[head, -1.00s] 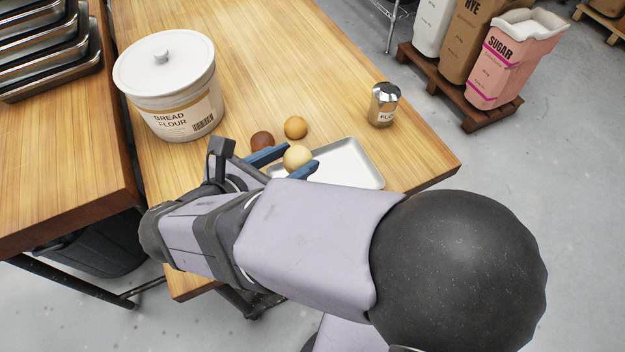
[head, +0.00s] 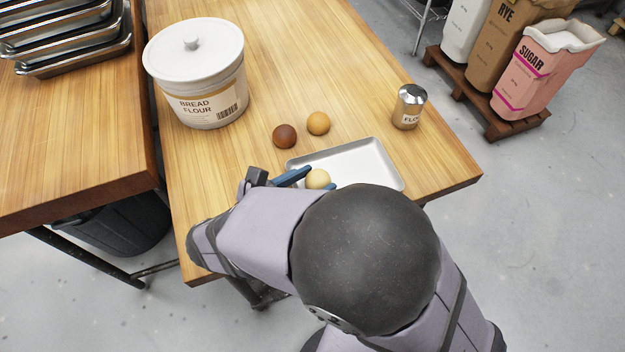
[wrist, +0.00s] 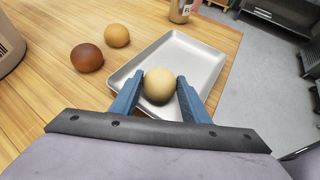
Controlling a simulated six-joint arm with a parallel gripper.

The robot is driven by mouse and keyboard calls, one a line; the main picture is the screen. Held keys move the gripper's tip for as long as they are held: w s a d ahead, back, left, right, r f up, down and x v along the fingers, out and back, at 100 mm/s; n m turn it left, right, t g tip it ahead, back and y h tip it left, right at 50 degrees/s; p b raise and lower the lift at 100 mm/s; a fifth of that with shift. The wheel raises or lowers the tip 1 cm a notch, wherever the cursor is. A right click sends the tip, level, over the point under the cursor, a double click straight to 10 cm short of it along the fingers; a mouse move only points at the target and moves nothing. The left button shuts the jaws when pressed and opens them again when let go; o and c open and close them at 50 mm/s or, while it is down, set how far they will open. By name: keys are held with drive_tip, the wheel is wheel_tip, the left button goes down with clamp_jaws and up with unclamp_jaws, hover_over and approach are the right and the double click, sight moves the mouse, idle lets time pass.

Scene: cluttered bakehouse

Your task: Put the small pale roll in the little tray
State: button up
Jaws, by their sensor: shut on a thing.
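The small pale roll (head: 317,179) is between the blue fingers of my gripper (head: 307,178). In the wrist view the pale roll (wrist: 158,85) is clasped by both fingertips of my gripper (wrist: 158,88), over the near part of the little tray. The little tray (head: 372,160) is pale grey, shallow and rectangular, with a raised rim; it also shows in the wrist view (wrist: 195,58). Its visible floor is bare. I cannot tell whether the roll touches the tray floor. My arm hides the tray's near edge in the head view.
A dark brown roll (head: 284,136) and a golden roll (head: 318,123) lie on the table behind the tray. A bread flour tub (head: 205,85) stands at the left and a metal-topped flour shaker (head: 409,107) at the right. The table's right edge (head: 450,172) is close to the tray.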

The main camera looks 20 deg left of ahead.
drive_tip(key=shift+f, duration=0.15)
drive_tip(key=o, duration=0.4)
drive_tip(key=shift+f, duration=0.1)
drive_tip(key=o, duration=0.4)
drive_tip(key=shift+s+r, duration=0.1)
drive_tip(key=shift+r, duration=0.2)
drive_tip(key=b+v, duration=0.1)
drive_tip(key=v, duration=1)
drive_tip(key=shift+s+a+r, duration=0.15)
drive_tip(key=shift+s, duration=0.2)
